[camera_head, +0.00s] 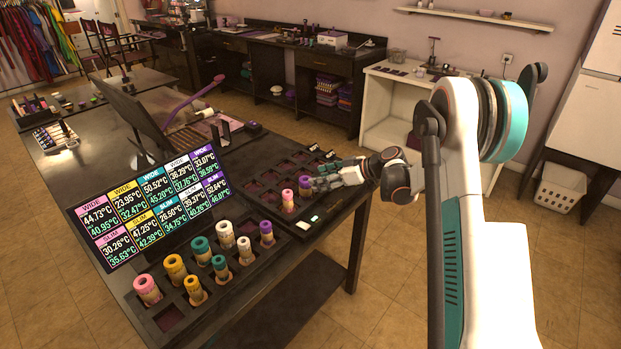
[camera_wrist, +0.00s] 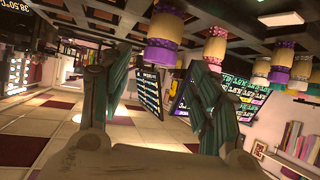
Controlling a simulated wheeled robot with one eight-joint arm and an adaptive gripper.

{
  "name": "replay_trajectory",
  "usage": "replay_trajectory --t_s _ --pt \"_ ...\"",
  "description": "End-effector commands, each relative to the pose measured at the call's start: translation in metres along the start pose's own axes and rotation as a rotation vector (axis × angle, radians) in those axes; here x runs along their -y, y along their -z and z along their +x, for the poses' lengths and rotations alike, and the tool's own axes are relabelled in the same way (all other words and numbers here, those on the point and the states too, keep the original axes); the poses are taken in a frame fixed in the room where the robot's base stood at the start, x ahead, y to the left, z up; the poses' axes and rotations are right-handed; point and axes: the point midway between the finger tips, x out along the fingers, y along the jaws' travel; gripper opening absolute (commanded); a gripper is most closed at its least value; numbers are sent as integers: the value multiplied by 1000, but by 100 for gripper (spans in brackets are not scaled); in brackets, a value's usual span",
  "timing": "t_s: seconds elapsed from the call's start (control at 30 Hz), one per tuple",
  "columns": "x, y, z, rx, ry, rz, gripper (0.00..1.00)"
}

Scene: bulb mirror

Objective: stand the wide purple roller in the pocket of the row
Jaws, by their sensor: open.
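The wide purple roller (camera_head: 305,185) stands upright in the right-hand tray, beside a pink roller (camera_head: 288,200). The row rack (camera_head: 228,297) holds several coloured rollers, including a slimmer purple one (camera_head: 266,232) at its far end. In the wrist view the purple-banded roller (camera_wrist: 163,42) hangs inverted between and above the spread fingers of my gripper (camera_wrist: 150,68). I cannot tell whether they touch.
A lit temperature board (camera_head: 152,205) stands behind the rack on the dark table. An empty pocket (camera_head: 170,319) shows at the rack's near end. The tray (camera_head: 300,232) has several empty pockets. A black angled panel (camera_head: 132,110) stands farther back.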

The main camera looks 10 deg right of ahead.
Motion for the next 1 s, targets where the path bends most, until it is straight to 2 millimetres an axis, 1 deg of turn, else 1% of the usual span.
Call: replay_trajectory --t_s 0.03,0.1,0.2,0.3,0.47,0.87,0.97,1.0 --pt "-1 2 -12 0 -3 2 56" --pt "0 1 -24 0 -2 2 56" --pt "0 1 -37 0 -1 0 56" --pt "0 0 -45 0 -1 0 56" --pt "0 0 -50 0 0 0 56" --pt "0 2 -50 -3 -2 -2 56" --pt "0 18 -51 -33 -22 -18 56" --pt "0 32 -53 -58 -40 -31 56"
